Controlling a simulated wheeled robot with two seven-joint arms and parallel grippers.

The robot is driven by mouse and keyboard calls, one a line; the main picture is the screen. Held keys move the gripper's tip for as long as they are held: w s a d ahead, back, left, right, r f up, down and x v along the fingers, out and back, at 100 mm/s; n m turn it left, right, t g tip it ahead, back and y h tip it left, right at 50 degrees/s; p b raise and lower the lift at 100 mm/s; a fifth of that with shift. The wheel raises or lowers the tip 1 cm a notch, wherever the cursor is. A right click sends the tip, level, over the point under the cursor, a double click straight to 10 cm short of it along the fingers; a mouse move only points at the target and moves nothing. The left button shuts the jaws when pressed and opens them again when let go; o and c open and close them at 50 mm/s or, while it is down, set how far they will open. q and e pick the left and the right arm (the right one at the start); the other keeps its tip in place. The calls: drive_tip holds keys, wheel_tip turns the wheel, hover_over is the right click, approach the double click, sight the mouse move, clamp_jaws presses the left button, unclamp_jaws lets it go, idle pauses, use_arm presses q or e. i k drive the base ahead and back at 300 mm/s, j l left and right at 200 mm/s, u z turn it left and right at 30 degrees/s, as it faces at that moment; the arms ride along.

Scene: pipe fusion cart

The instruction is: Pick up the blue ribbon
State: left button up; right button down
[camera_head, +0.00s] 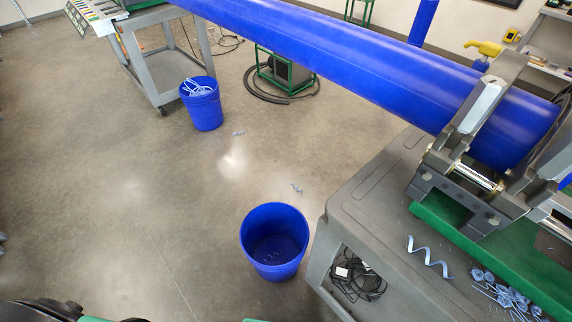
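A light blue curled ribbon (430,257) lies on the grey top of the cart (375,215), at the lower right. It is a loose wavy spiral, apart from a pile of smaller blue shavings (505,293) to its right. Neither of my grippers is in view. Nothing is seen touching the ribbon.
A large blue pipe (340,50) crosses above, held in a metal clamp (470,150) on a green base beside the ribbon. A blue bucket (303,240) stands left of the cart; another bucket (207,112) holds strips farther back. Small scraps (297,188) lie on the otherwise open floor.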

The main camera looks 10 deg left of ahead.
sight(411, 240)
drive_tip(key=z, duration=1.3)
